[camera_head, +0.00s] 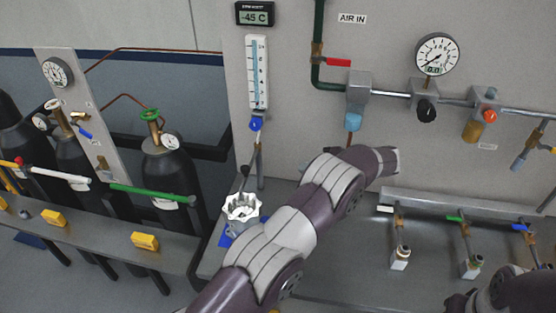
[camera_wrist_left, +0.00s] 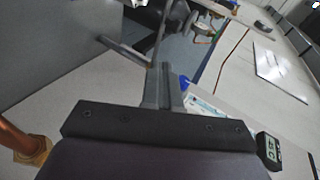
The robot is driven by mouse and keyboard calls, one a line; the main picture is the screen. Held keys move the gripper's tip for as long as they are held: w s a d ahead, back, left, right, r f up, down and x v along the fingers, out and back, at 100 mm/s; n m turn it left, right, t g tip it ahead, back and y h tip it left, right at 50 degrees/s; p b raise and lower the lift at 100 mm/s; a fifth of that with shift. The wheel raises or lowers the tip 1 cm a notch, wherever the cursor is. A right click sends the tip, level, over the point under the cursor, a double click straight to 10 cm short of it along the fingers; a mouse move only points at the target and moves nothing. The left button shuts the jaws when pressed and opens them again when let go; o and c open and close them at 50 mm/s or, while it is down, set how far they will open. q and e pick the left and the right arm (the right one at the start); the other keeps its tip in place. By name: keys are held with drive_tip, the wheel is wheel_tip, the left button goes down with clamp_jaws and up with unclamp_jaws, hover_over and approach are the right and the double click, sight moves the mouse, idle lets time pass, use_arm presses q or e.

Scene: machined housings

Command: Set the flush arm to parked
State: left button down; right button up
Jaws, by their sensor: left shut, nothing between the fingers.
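I cannot tell for sure which part is the flush arm, and I cannot read a parked mark. A thin grey lever (camera_wrist_left: 124,50) shows close to my left fingertips in the wrist view; whether they touch is unclear. My left gripper (camera_wrist_left: 164,78) is shut and empty. In the head view my left arm reaches across the panel, and its hand end (camera_head: 388,160) is below the grey valve block; the fingertips are not clear there. A white handwheel (camera_head: 241,208) stands left of that arm. My right arm shows at the lower right, its gripper out of frame.
The panel holds a tube gauge (camera_head: 257,75) with a blue knob, a red-handled valve (camera_head: 338,62) and a dial (camera_head: 437,54). Small valves with green (camera_head: 455,218) and blue handles stand on the bench at right. Black cylinders (camera_head: 172,180) stand at left behind a grey rail.

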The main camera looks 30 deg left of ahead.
use_arm(q)
drive_tip(key=s+a+m, duration=0.1)
drive_tip(key=s+a, duration=0.1)
drive_tip(key=p, duration=0.7)
approach(249, 170)
drive_tip(key=shift+g, duration=0.3)
drive_tip(key=x, duration=0.6)
drive_tip(key=shift+w+d+f, duration=0.1)
drive_tip(key=shift+w, duration=0.2)
drive_tip(key=shift+a+f, duration=0.15)
drive_tip(key=shift+a, duration=0.2)
use_arm(e)
wheel_tip(249, 170, up, 8)
drive_tip(key=shift+s+a+f, duration=0.25)
drive_tip(key=shift+s+a, duration=0.1)
drive_tip(key=shift+a, duration=0.05)
use_arm(q)
drive_tip(key=shift+f, duration=0.1)
use_arm(e)
drive_tip(key=shift+f, duration=0.1)
